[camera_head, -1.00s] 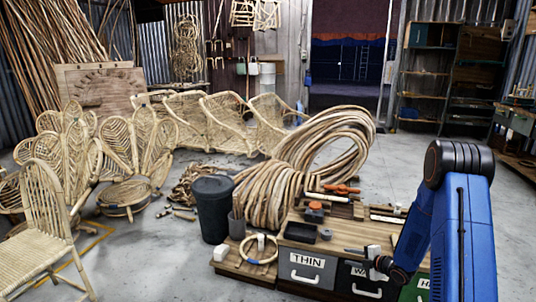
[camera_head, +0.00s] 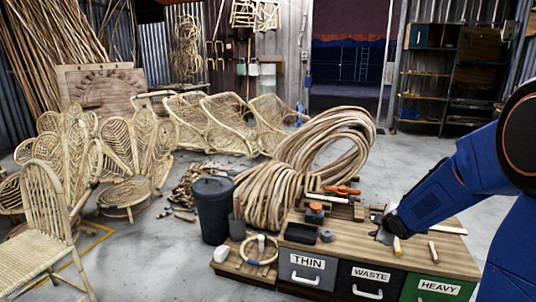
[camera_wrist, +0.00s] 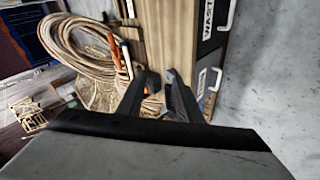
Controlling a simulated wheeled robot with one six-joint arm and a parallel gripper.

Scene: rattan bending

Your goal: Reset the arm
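My arm comes in from the right edge of the head view. My gripper (camera_head: 386,228) is over the right part of the workbench top (camera_head: 350,236); the arm partly hides it there. In the wrist view, the two dark fingers of my gripper (camera_wrist: 161,76) stand apart with a gap between them, and I see nothing held. The bench top (camera_wrist: 165,35) and a drawer front marked WASTE (camera_wrist: 208,18) show beyond the fingers.
Drawers marked THIN (camera_head: 307,270), WASTE (camera_head: 370,282) and HEAVY (camera_head: 438,289) face the front. An orange-handled tool (camera_head: 342,190) and small items lie on the bench. A large rattan coil (camera_head: 325,145) stands behind it. A dark bin (camera_head: 212,208) stands left. Grey floor is open at right.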

